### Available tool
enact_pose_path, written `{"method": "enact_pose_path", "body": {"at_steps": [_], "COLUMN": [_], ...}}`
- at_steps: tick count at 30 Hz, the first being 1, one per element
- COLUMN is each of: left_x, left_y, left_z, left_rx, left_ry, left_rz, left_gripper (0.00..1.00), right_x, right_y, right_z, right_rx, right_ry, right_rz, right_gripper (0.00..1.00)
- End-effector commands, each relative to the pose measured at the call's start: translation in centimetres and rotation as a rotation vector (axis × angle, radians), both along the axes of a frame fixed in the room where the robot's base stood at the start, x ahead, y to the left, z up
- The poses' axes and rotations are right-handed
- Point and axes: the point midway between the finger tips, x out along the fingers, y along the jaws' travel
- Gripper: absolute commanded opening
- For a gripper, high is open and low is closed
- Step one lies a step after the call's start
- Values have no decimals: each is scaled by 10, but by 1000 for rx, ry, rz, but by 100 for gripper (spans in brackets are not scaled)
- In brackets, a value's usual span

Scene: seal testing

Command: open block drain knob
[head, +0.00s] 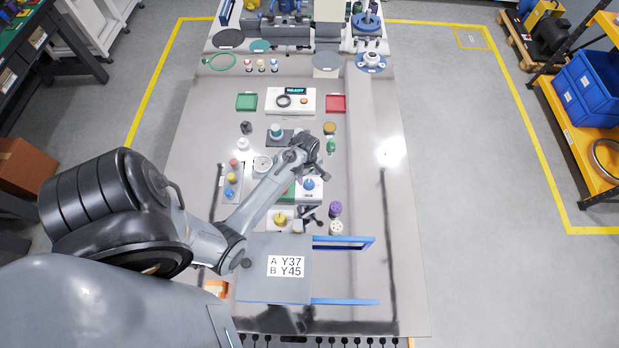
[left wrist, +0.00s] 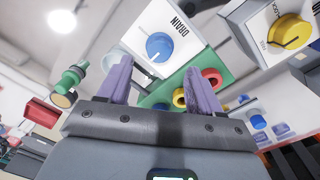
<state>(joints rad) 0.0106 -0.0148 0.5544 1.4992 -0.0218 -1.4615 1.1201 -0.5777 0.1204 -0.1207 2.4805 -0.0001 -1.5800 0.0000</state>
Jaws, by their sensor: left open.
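The drain knob is a blue round knob (left wrist: 159,47) on a white block face marked DRAIN (left wrist: 165,22) in the left wrist view. In the head view a blue knob (head: 308,184) sits on a small white block in the middle of the bench. My left gripper (left wrist: 157,73) is open and empty, with purple finger pads spread apart. The knob shows beyond and between the fingertips, apart from them. In the head view the left arm's end (head: 308,147) is just behind the blue knob; its fingers are hard to make out. My right gripper is not in view.
A yellow knob (left wrist: 290,32) on another block is close by, at the right of the left wrist view. A green block with red and yellow ports (left wrist: 211,76) adjoins the drain block. A sign plate (head: 265,285) and blue rails (head: 345,241) are at the front.

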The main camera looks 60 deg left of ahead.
Motion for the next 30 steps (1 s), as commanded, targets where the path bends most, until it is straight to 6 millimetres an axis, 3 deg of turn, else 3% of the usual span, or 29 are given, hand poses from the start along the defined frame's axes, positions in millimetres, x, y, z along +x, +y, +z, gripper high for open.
{"method": "enact_pose_path", "body": {"at_steps": [6, 12, 25, 26, 30], "left_x": [1, 2, 2, 2, 2], "left_y": [1, 0, 0, 0, 0], "left_z": [-36, -57, -64, -64, -64], "left_rx": [0, 0, 1, 1, 1], "left_ry": [3, 1, 0, 0, 0], "left_rz": [0, -1, 0, 0, 0], "left_gripper": [65, 65, 65, 63, 42], "right_x": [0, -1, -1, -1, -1], "right_y": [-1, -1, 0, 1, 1], "right_z": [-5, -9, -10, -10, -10], "right_rx": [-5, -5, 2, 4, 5], "right_ry": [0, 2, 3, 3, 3], "right_rz": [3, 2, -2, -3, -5], "right_gripper": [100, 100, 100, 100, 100]}}
